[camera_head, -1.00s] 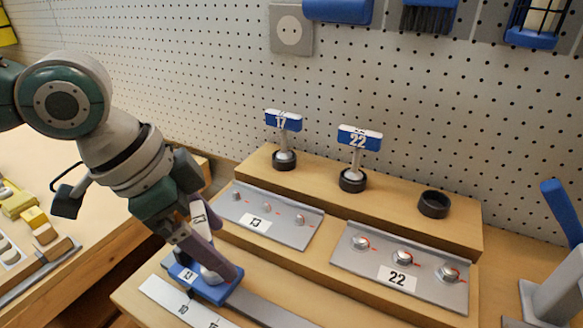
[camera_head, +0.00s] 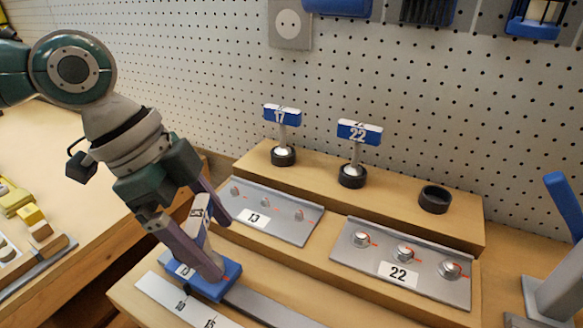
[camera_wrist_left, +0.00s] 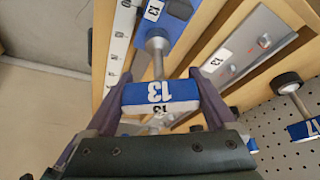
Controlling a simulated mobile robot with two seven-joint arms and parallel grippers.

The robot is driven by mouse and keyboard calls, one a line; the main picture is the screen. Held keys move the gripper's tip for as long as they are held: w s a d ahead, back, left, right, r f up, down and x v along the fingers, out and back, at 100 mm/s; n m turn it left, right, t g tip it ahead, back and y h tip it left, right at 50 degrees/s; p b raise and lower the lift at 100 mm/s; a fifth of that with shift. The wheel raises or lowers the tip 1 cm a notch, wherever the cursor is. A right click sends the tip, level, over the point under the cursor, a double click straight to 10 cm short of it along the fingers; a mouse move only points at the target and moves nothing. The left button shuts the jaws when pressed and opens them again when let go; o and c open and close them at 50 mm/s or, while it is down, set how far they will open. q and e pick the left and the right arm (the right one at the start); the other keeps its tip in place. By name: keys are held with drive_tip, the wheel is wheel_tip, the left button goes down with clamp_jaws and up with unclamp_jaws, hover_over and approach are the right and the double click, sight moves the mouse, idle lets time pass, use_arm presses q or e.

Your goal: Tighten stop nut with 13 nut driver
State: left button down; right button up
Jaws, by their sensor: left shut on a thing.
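My left gripper (camera_head: 214,246) is shut on the handle of the 13 nut driver (camera_head: 199,213), one finger on each side. In the left wrist view the blue and white handle (camera_wrist_left: 160,93) is marked 13, and its metal shaft (camera_wrist_left: 158,58) runs toward the blue stop block (camera_wrist_left: 178,30). In the head view the block (camera_head: 228,287), labelled 13, sits on a flat grey rail (camera_head: 270,307) below the gripper. The fingers and driver hide the stop nut. I cannot tell whether the socket is seated on it. My right gripper is not in view.
A scale strip (camera_head: 183,301) lies along the rail. Behind are nut plates marked 13 (camera_head: 285,225) and 22 (camera_head: 430,283). Drivers marked 17 (camera_head: 282,115) and 22 (camera_head: 359,132) stand in holders; the right holder (camera_head: 434,200) is empty. Pegboard (camera_head: 200,60) closes the back.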

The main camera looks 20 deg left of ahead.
use_arm(q)
drive_tip(key=shift+m, duration=0.6)
drive_tip(key=shift+s+g, duration=0.1)
drive_tip(key=shift+g, duration=0.2)
drive_tip(key=shift+p, duration=0.5)
drive_tip(key=shift+r, duration=0.15)
drive_tip(key=shift+r+p, duration=2.1)
drive_tip(key=shift+p, duration=0.3)
